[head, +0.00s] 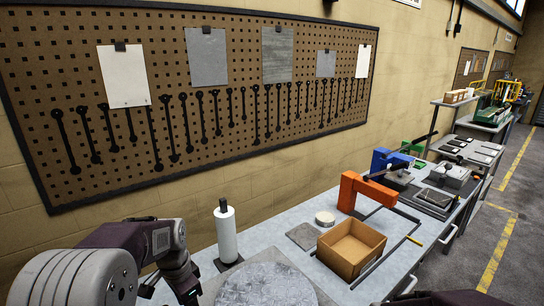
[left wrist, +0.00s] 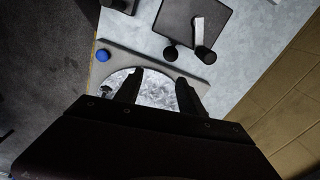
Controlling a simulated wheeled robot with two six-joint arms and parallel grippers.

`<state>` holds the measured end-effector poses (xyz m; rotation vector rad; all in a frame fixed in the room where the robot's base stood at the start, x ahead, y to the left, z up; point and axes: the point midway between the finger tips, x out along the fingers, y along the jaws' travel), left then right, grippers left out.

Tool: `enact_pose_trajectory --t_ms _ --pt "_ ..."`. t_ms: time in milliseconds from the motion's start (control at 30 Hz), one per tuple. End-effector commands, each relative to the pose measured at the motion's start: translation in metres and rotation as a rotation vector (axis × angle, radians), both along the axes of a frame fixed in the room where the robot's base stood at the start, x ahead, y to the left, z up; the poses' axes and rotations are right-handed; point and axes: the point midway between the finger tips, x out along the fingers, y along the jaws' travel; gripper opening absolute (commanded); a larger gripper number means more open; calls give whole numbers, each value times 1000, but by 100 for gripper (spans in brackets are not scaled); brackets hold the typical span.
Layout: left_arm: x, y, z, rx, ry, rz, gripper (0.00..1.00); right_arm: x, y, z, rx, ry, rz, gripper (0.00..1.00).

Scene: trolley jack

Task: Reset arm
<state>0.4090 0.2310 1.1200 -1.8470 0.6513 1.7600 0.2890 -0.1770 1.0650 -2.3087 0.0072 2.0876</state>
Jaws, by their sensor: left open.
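My left gripper (left wrist: 160,76) is open in the left wrist view, with its two dark fingers apart. Nothing is seen held between them. A round grey patterned plate (left wrist: 158,93) shows between and beyond the fingers; how far below them it lies, I cannot tell. In the head view the same kind of round plate (head: 265,283) lies at the bottom edge of the bench. My left arm comes in at the lower left there, and its fingers cannot be made out. Only a dark part of my right arm shows at the lower right; its gripper is out of view.
A white roll on an upright stand (head: 226,234) stands close to my left arm. An open cardboard box (head: 372,239), an orange tool (head: 349,190) and a blue tool (head: 380,160) stand farther along the bench. A pegboard (head: 230,120) covers the wall. A blue knob (left wrist: 103,55) shows near the plate.

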Motion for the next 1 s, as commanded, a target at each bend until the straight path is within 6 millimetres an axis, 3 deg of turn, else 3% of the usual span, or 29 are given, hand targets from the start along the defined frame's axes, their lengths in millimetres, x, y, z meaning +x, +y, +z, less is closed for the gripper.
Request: enact_pose_trajectory --t_ms 33,133,300,500,1000 --pt "-21 -18 -12 -6 -2 17 47 0 0 -10 0 0 0 36" --pt "-65 -44 -33 -20 -8 138 47 0 0 -18 0 0 0 36" --pt "-129 -53 -68 -44 -2 515 47 0 0 -17 0 0 0 36" --pt "-120 -52 -71 -73 -47 728 47 0 0 -17 0 -1 0 36" --pt "-120 -52 -71 -72 -45 731 47 0 0 -17 0 0 0 36"
